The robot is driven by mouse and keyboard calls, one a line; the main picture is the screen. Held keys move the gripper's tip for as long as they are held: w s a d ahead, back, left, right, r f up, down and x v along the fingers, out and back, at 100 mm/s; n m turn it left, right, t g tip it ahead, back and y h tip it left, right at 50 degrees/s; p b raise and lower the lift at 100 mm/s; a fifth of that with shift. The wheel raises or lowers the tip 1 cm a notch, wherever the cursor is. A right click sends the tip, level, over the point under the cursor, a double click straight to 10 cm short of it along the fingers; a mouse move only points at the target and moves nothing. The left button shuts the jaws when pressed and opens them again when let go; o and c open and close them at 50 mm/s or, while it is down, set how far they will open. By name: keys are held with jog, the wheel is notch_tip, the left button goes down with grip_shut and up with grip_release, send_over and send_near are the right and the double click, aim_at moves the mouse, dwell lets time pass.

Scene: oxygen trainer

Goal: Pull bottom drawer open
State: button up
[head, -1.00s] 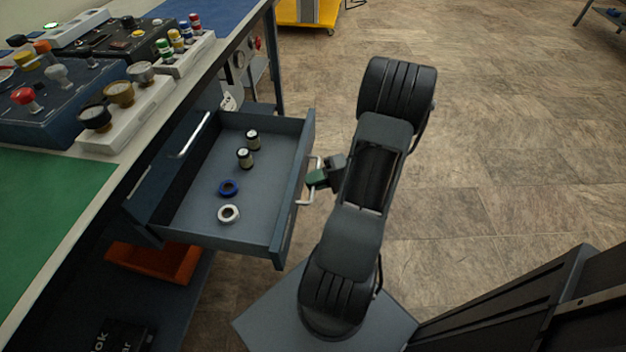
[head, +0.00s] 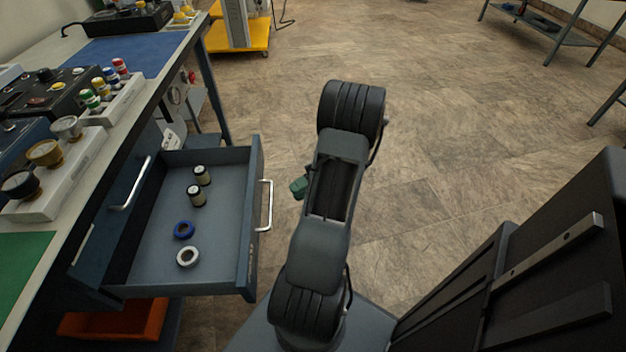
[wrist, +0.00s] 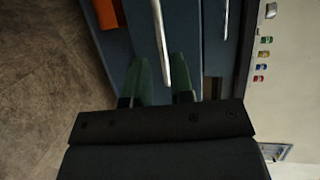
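The bottom drawer (head: 215,272) under the bench stands pulled out, its inside showing. Its pale bar handle (head: 266,205) is on the front panel and also shows in the wrist view (wrist: 160,32). The closed drawer above it has its own handle (head: 131,184). My gripper (head: 299,187) is just right of the open drawer's handle, with a clear gap between them in the head view. In the wrist view its green fingers (wrist: 163,80) are spread apart, with the handle's end appearing between them. The gripper holds nothing. My arm hides part of it in the head view.
Two small labelled cylinders (head: 199,186), a blue ring (head: 184,230) and a white ring (head: 188,257) lie in the drawer. An orange bin (head: 115,319) is below. Gauges and knobs crowd the bench top.

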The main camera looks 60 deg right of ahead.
jog(key=shift+v, duration=2.5)
